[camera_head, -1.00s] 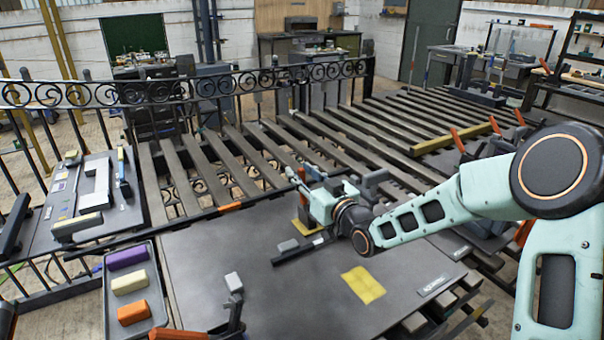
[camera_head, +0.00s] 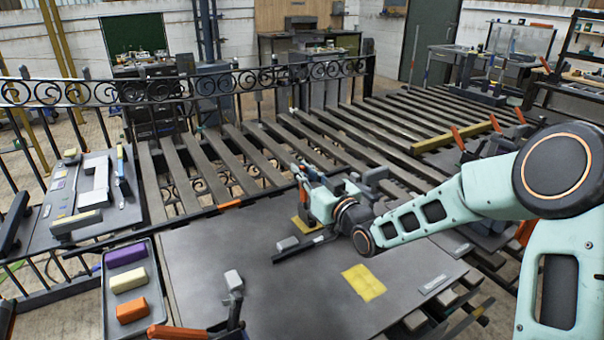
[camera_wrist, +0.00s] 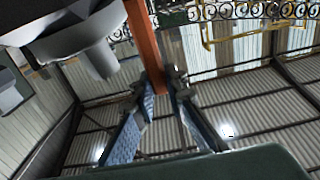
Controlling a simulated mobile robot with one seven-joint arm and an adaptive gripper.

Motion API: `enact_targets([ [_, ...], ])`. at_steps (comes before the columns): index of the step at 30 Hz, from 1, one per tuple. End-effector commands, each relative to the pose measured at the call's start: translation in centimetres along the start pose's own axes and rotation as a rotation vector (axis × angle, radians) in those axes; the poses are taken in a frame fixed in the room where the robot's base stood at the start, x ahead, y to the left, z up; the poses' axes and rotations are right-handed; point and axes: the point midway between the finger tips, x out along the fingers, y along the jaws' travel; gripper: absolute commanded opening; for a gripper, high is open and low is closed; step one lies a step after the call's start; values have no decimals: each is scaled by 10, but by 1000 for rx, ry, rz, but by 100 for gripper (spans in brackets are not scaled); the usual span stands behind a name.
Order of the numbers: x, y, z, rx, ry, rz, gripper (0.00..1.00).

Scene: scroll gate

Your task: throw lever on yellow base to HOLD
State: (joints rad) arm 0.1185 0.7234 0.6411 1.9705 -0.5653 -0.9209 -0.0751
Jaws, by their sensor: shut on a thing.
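A small yellow base (camera_head: 307,226) shows on the dark table top in the head view, partly hidden behind my gripper (camera_head: 300,178). A lever with an orange-red handle (camera_wrist: 146,50) shows in the wrist view, running down between my two fingers (camera_wrist: 162,98). The fingers are shut on the handle. A small grey block (camera_head: 288,243) and a dark bar (camera_head: 302,250) lie just in front of the base. I cannot read any HOLD mark.
A yellow pad (camera_head: 364,282) lies flat on the table top (camera_head: 240,265). An orange-handled clamp (camera_head: 178,332) stands at the front edge. A tray (camera_head: 153,262) at left holds purple, cream and orange blocks. A scroll gate (camera_head: 200,165) lies behind.

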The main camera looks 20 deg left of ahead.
Motion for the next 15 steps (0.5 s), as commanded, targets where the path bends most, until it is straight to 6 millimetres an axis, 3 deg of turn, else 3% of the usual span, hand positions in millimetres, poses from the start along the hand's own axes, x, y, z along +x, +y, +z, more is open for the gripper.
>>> enact_targets([
  [15, -19, 1, 5, -1, 173, 2, 0],
])
